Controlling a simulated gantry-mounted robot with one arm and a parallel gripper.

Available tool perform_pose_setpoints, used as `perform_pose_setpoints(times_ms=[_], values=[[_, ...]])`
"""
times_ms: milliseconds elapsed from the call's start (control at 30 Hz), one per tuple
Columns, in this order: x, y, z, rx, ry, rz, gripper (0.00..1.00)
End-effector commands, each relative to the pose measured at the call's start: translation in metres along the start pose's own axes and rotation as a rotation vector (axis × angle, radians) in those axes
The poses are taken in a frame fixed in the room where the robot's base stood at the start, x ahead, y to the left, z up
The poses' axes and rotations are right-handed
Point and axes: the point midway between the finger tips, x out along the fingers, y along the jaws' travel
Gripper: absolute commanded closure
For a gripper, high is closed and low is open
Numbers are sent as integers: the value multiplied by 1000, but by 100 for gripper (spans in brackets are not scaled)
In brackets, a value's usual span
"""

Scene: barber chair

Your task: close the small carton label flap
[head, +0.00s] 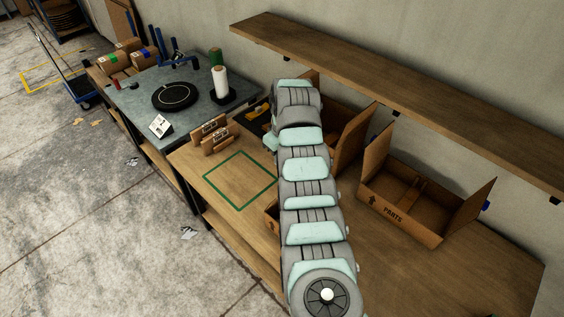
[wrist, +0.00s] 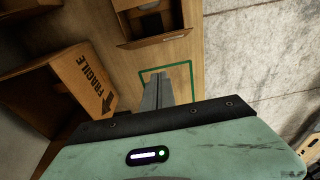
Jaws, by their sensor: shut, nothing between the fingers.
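A small open-topped brown carton (wrist: 125,22) is at the top of the wrist view, cut off by the frame edge. A cardboard panel (wrist: 155,38) runs along its near side; I cannot tell for certain that this is the label flap. In the head view, a sliver of a small carton (head: 271,212) shows beside my arm, which hides the rest. My gripper (wrist: 157,78) is shut and empty over the green outline on the table, apart from the small carton. In the head view its fingers are hidden.
A FRAGILE carton (wrist: 70,82) stands close left of my fingers. A PARTS carton (head: 408,207) with raised flaps is right of my arm. A wall shelf (head: 400,90) runs above. The green-outlined square (head: 240,180) looks bare, with small brown items (head: 212,136) behind it.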

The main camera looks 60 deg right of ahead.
Motion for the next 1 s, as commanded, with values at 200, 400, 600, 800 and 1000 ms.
perform_pose_setpoints(times_ms=[200, 400, 600, 800, 1000], values=[[39, -2, 1, 1, -2, -5, 100], [59, 0, 0, 2, 1, -1, 100], [89, 0, 0, 2, 4, 1, 100], [78, 1, 11, 4, -1, 0, 100], [82, 1, 24, 5, -1, 0, 100]])
